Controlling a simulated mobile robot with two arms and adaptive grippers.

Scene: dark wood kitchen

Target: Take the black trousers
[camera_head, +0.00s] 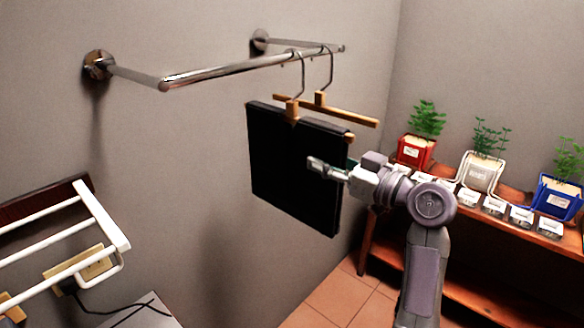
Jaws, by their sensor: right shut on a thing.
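The black trousers (280,165) hang folded flat, like a dark panel, from a hanger with a wooden bar and metal hook on the metal wall rail (225,70). A second wooden hanger (345,112) hangs close by on the rail. My right gripper (328,170) is at the right edge of the trousers, about mid-height. One finger lies across their front face; the other is mostly hidden. It is shut on the trousers, which still hang upright below the rail. My left gripper is not in view.
A wooden shelf (470,215) at the right holds a red pot (415,151), a white pot (481,172), a blue pot (557,197) and several small labelled containers. A white rack (105,215) is on the left wall. Tiled floor (340,298) shows below.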

